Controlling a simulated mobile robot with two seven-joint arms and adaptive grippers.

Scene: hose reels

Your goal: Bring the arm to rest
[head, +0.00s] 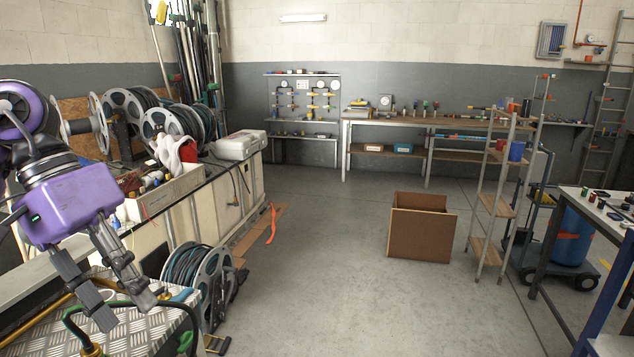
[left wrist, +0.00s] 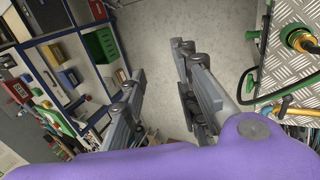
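My left gripper (head: 122,308) is at the lower left of the head view, on a purple and grey arm. Its two grey fingers point down and are spread apart, with nothing between them. In the left wrist view the same gripper (left wrist: 157,62) shows bare floor between its fingers. It hangs over or just in front of a metal tread-plate surface (head: 150,328); I cannot tell whether it touches. A brass fitting with a green and yellow ring (left wrist: 300,38) lies on that plate, apart from the fingers. My right gripper is not in view.
Hose reels stand on the left bench (head: 178,128), and another reel (head: 200,280) is on the floor beside the plate. A black hose (head: 165,304) loops near my left fingers. A wooden box (head: 420,230) stands on the open floor. A shelf ladder (head: 493,205) is at the right.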

